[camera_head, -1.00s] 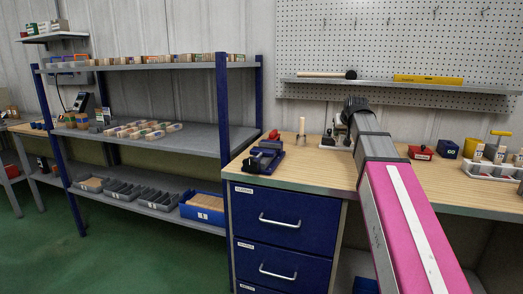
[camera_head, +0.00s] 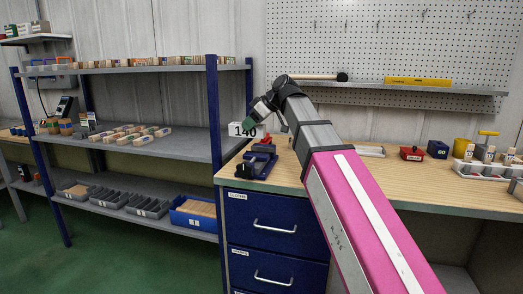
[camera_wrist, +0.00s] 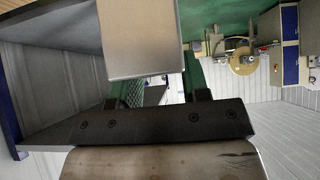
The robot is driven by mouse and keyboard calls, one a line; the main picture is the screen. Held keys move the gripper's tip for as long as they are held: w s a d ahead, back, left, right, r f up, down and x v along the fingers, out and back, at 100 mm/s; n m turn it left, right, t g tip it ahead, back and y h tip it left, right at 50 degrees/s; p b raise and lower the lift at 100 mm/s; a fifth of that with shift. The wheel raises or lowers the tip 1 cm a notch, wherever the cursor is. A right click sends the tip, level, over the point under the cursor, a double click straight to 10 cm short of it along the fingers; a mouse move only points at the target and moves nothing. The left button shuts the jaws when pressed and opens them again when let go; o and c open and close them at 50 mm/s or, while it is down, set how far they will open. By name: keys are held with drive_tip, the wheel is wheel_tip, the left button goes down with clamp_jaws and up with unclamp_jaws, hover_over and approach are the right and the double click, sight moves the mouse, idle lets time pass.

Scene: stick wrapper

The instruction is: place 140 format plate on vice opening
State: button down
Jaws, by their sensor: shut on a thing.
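The 140 format plate (camera_head: 242,130) is a small white plate with black "140" on it. In the head view it hangs from my gripper (camera_head: 251,119), which is shut on it above the left end of the workbench. The vice (camera_head: 257,162), dark blue with a red part, stands below and slightly right of the plate in the picture, apart from it. The vice opening is too small to make out. In the wrist view a dark bar with screws (camera_wrist: 160,125) crosses the picture, with a pale flat piece above it; I cannot tell whether that piece is the plate.
The wooden workbench (camera_head: 300,183) has blue drawers. A shelf unit (camera_head: 190,143) with a blue post stands close left of the vice. A red box (camera_head: 412,153), a blue box (camera_head: 437,149) and a tool tray (camera_head: 485,172) stand at the right. A pegboard is behind.

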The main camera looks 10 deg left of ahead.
drive_tip(key=w+d+f, duration=0.1)
drive_tip(key=w+f, duration=0.1)
drive_tip(key=w, duration=0.1)
drive_tip(key=w+d+f, duration=0.1)
drive_tip(key=w+f, duration=0.1)
drive_tip(key=w, duration=0.1)
drive_tip(key=w+d+f, duration=0.1)
drive_tip(key=w+f, duration=0.1)
drive_tip(key=w, duration=0.2)
drive_tip(key=shift+f, duration=2.15)
drive_tip(key=c, duration=0.6)
unclamp_jaws()
drive_tip(key=shift+f, duration=0.1)
drive_tip(key=v, duration=1.2)
